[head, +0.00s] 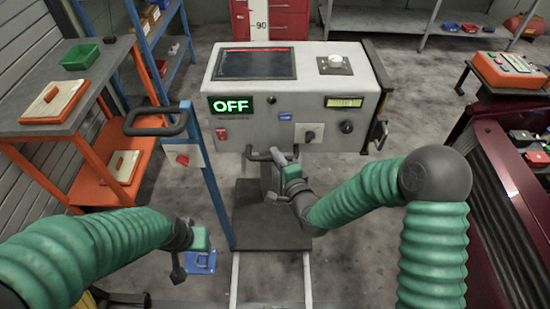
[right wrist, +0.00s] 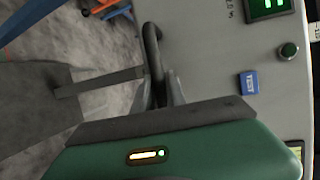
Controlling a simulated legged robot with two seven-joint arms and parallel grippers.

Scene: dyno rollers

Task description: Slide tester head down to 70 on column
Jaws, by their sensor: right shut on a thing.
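The tester head (head: 285,133) is a pale box with a dark screen, a green OFF display and knobs. A white column (head: 259,8) with a 90 mark rises behind its top edge; no 70 mark is visible. My right gripper (head: 277,160) is shut on the dark handle (head: 251,154) below the head's front face. In the right wrist view the handle (right wrist: 152,45) runs between the two fingers (right wrist: 160,92). My left gripper (head: 179,268) hangs low at the left, apart from the head; its fingers are too small to tell open or shut.
A blue post with a dark handle (head: 157,122) stands left of the head. An orange-legged bench (head: 70,125) is further left. A dark red machine (head: 480,190) stands at the right. A blue plate (head: 203,262) lies low near my left gripper. Bare floor shows around the base.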

